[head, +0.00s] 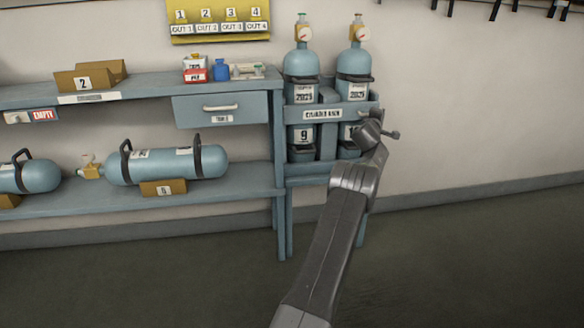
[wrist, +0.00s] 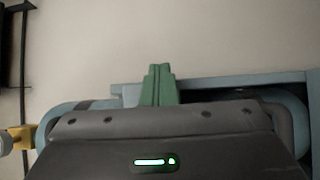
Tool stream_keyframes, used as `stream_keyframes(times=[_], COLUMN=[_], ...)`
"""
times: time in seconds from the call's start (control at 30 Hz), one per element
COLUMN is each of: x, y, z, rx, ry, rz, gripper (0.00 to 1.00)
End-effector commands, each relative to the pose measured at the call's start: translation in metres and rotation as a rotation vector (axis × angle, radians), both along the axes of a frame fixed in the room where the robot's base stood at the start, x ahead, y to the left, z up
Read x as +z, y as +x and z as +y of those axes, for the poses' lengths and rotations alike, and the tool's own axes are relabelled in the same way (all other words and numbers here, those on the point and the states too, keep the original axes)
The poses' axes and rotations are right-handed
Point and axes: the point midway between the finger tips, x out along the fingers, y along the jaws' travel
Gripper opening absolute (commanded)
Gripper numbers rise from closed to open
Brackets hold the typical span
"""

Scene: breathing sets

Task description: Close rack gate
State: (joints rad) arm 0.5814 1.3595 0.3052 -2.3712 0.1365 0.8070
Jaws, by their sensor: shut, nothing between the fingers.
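The blue rack (head: 308,168) stands at the right end of the shelving and holds two upright blue cylinders, the left one (head: 300,65) and the right one (head: 355,62). A blue front bar with a white label (head: 322,114) crosses before them; I cannot tell whether the gate is open or latched. My arm's end covers the rack's right front, and its fingers cannot be made out in the head view. In the wrist view, my gripper (wrist: 159,72) is shut and empty, its green fingers close to blue rack framing (wrist: 210,88). Contact cannot be told.
A blue workbench (head: 140,95) with a drawer (head: 221,108) adjoins the rack's left side. A large cylinder (head: 170,166) lies on its lower shelf. The wall is behind. The floor (head: 460,260) to the right is clear.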

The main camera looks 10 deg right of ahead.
Motion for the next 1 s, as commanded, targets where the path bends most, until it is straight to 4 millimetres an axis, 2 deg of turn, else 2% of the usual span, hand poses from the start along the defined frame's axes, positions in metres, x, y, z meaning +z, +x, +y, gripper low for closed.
stream_keyframes(times=[0.23,0.73,0.87,1.0], x=[-0.001,-0.002,-0.001,0.0], y=[0.0,0.002,0.005,0.009], z=[-0.006,-0.003,0.007,0.03], rx=[0.018,0.022,0.017,-0.003], ry=[0.0,0.001,0.001,0.001], rz=[0.006,0.009,0.007,0.004], gripper=[0.0,0.0,0.0,0.0])
